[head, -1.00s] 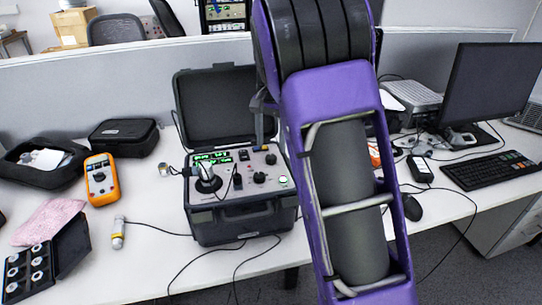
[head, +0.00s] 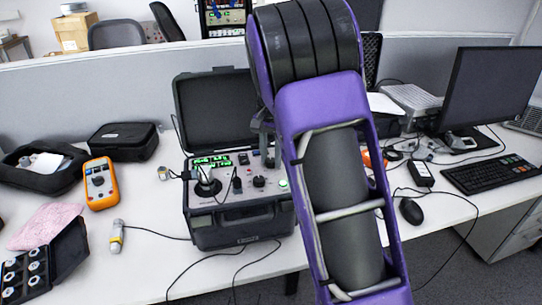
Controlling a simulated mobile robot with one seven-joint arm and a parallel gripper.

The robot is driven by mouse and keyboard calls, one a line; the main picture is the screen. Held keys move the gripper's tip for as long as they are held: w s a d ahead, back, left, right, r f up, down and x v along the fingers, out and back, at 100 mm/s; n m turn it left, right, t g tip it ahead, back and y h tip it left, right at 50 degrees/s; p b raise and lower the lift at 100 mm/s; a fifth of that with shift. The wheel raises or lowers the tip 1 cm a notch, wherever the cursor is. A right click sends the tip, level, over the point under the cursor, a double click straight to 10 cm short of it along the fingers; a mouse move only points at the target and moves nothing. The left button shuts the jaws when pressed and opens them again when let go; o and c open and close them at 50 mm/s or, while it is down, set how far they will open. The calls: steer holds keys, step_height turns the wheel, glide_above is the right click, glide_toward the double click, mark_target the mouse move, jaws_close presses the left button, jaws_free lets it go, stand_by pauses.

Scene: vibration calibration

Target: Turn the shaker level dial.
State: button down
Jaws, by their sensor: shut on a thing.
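The shaker unit is an open black case (head: 244,222) with a light grey control panel (head: 228,196) on the desk. The panel carries a lit green display, a black round mount at left, and black knobs, one (head: 259,181) right of centre in plain view. My gripper (head: 267,153) reaches down over the panel's back right part, largely hidden behind my purple arm. Its jaws are shut on a small dark dial at the panel's upper right. The tips and most of this dial are hard to see.
The raised case lid (head: 217,112) stands behind the panel. An orange multimeter (head: 100,183), a black pouch (head: 124,140) and a small yellow-grey device (head: 117,236) lie left. A monitor (head: 490,90), keyboard (head: 497,174) and mouse (head: 411,211) are right. Cables hang over the front edge.

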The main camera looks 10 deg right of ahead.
stand_by(0.4)
steer(key=n+p, duration=0.1)
steer(key=n, duration=0.2)
steer(key=shift+r+p, duration=0.1)
steer(key=shift+p, duration=0.2)
steer(key=n+p, duration=0.1)
steer(key=n, duration=0.2)
steer(key=shift+n, duration=0.3)
steer(key=n+p, duration=0.2)
steer(key=n, duration=0.4)
steer(key=n+p, duration=0.1)
steer(key=n, duration=0.3)
steer(key=shift+p, duration=0.35)
steer(key=n+p, duration=0.1)
steer(key=n, duration=0.2)
steer(key=shift+n, duration=0.3)
steer(key=n+p, duration=0.2)
steer(key=n, duration=0.4)
steer(key=shift+p, duration=0.4)
steer(key=shift+n, duration=0.3)
